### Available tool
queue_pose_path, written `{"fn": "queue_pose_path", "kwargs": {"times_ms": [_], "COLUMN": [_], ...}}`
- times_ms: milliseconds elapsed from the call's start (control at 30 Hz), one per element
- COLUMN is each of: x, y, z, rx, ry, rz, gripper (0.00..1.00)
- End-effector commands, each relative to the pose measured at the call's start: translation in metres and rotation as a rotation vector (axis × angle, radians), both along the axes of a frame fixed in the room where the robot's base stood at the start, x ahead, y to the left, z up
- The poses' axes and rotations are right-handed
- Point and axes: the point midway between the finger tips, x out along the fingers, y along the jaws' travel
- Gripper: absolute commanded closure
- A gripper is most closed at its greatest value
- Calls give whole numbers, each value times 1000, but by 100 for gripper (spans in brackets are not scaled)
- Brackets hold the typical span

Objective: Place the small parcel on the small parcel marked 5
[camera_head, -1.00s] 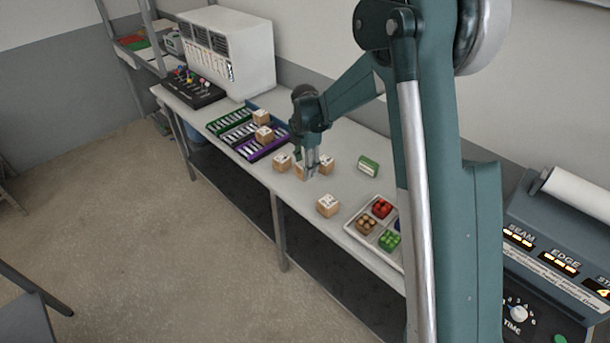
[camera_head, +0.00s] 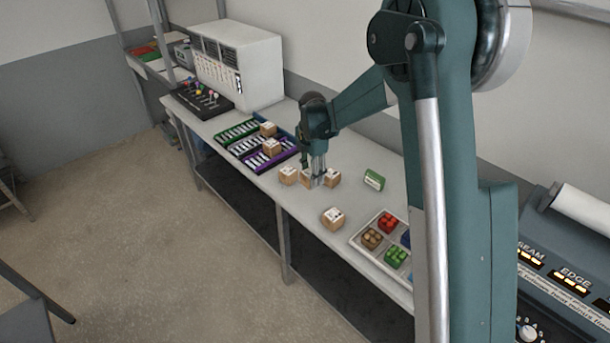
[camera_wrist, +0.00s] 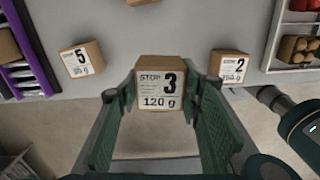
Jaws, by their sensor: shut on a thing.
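My gripper (camera_head: 318,180) is shut on a small brown parcel marked 3, 120 g (camera_wrist: 161,88), low over the bench. Its white label faces the wrist camera, and a green finger is on each side. I cannot tell whether the parcel touches the bench. The small parcel marked 5 (camera_wrist: 82,59) sits on the bench, left of the held one and apart from it in the wrist view. In the head view, a parcel (camera_head: 288,176) stands just left of my gripper; its number is unreadable there.
A parcel marked 2 (camera_wrist: 229,66) stands to the right. In the head view, one parcel (camera_head: 332,178) is close right of my gripper and another (camera_head: 333,218) nearer the front edge. A purple tray (camera_head: 268,164) lies left, a parts tray (camera_head: 365,244) right, a green box (camera_head: 374,180) behind.

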Motion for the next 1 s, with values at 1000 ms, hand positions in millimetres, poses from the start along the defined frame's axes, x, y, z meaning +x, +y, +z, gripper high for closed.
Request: {"fn": "queue_pose_path", "kwargs": {"times_ms": [1000], "x": [126], "y": [98], "z": [58], "rx": [1], "ry": [-1], "rz": [103], "gripper": [77]}}
